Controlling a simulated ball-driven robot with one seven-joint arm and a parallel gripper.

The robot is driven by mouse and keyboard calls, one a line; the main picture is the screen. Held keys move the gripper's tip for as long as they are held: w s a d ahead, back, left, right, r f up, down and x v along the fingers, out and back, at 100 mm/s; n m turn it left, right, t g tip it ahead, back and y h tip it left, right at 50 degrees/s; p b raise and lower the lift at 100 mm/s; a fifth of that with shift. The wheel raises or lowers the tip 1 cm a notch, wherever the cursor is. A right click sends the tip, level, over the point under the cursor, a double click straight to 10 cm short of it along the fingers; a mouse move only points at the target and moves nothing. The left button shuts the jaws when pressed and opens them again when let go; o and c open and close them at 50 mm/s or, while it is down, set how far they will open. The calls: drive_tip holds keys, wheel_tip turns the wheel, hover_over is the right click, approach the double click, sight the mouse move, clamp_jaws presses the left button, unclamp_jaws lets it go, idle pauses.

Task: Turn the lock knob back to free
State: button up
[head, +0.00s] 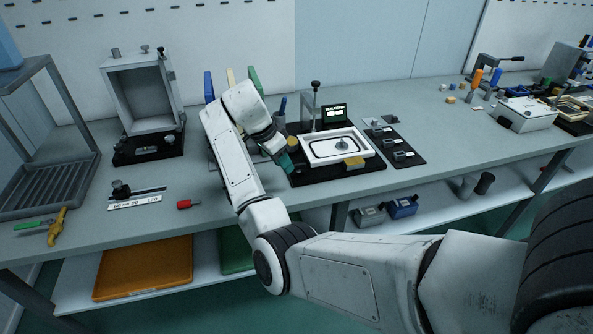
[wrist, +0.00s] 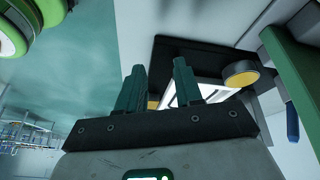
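I cannot tell for certain which part is the lock knob. The black fixture (head: 345,176) holds a white tray with a dark ring-shaped line, a small display (head: 334,113) and an upright post (head: 316,100) with a dark top. A round yellow-faced part (head: 292,143) stands at its left edge; in the wrist view a similar round part (wrist: 242,75) shows to the right of the fingers. My gripper (head: 287,163) is at the fixture's left edge. In the wrist view its two teal fingers (wrist: 159,72) are apart, with nothing held between them.
A grey open-fronted box (head: 140,95) on a black base with small knobs stands left. A slider with a dark knob (head: 121,189), a red-handled item (head: 187,204) and a grey rack (head: 70,170) are also left. Black modules (head: 400,152) sit close right of the fixture.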

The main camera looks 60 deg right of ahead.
sight(299, 168)
drive_tip(key=w+d+r+m+b, duration=0.2)
drive_tip(key=d+r+m, duration=0.2)
drive_tip(key=r, duration=0.1)
drive_tip(key=shift+g+y, duration=0.3)
drive_tip(key=x, duration=1)
drive_tip(key=shift+s+d+f, duration=0.1)
drive_tip(key=shift+s, duration=0.1)
drive_tip(key=shift+c, duration=0.5)
clamp_jaws()
